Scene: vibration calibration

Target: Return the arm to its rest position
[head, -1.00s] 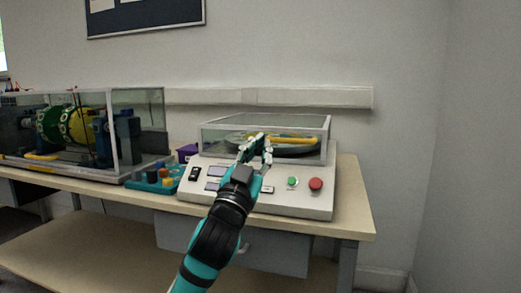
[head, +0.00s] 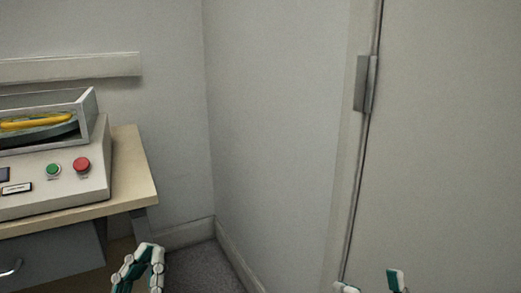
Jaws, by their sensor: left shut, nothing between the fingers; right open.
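My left gripper (head: 148,253) shows at the bottom edge of the head view, left of the middle. Its fingertips are together with nothing between them. It is in front of the table's right end and apart from the machine. My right gripper (head: 369,284) shows at the bottom edge, right of the middle. Its two fingertips are spread wide and it is empty. Only the fingers of both grippers are in view; the arms are below the picture. The grey machine (head: 95,178) stands at the left, partly cut off, with a green button (head: 53,170) and a red button (head: 81,165).
The wooden table (head: 132,170) ends left of the middle, with a grey drawer (head: 60,255) under it. A wall corner lies beyond it. A door (head: 450,140) with a hinge (head: 366,84) fills the right. Some dark floor (head: 195,265) shows between table and wall.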

